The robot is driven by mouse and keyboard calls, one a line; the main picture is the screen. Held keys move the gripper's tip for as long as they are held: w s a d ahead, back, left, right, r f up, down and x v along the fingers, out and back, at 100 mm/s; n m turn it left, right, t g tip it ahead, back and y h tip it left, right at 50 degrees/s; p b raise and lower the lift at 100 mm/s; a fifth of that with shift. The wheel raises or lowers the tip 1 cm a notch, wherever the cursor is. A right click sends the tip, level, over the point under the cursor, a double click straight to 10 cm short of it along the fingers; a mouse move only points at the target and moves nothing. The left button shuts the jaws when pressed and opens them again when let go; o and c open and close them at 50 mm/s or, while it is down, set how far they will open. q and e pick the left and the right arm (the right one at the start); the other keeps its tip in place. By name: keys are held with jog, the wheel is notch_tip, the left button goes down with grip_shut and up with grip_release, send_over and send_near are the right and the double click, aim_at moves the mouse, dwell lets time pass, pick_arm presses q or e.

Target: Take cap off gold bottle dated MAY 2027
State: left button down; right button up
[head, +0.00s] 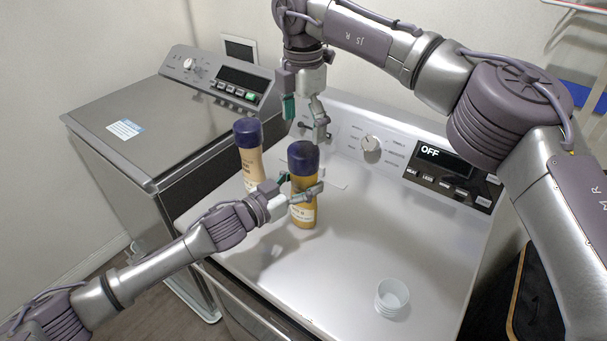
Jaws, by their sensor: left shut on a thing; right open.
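A gold bottle (302,213) with a dark blue cap (303,157) stands upright on the white washer top. My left gripper (303,190) is shut around its middle. A second, paler tan bottle (251,168) with a dark blue cap (247,132) stands just to its left and behind. Label print on both bottles is too small to read a date. My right gripper (305,118) is open and empty, pointing down above the held bottle's cap and apart from it. Part of the held bottle is hidden by my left gripper's fingers.
A white cup (392,298) stands at the washer top's front right. The washer's control panel (440,170) with a knob and a display reading OFF runs along the back. A grey machine (150,130) stands at the left. The washer top is clear between bottles and cup.

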aim_at(304, 149)
jog(key=shift+s+r+n, duration=0.25)
jog(key=shift+s+n, duration=0.05)
jog(key=shift+n, duration=0.6)
jog(key=n, duration=0.2)
jog(key=s+r+n+t, duration=0.1)
jog(key=n, duration=0.1)
jog(key=r+n+t, duration=0.1)
jog(key=n, duration=0.1)
jog(key=shift+s+r, duration=0.2)
jog(key=shift+s, duration=0.2)
jog(key=n, duration=0.1)
jog(key=n+t, duration=0.1)
jog(key=shift+s+r+n, duration=0.3)
jog(key=shift+r+n, duration=0.05)
jog(key=shift+n, duration=0.05)
jog(key=x, duration=1.1)
jog(key=shift+w+f, duration=0.1)
jog(key=shift+f, duration=0.1)
jog(key=c, duration=1.4)
jog(key=shift+r, duration=0.3)
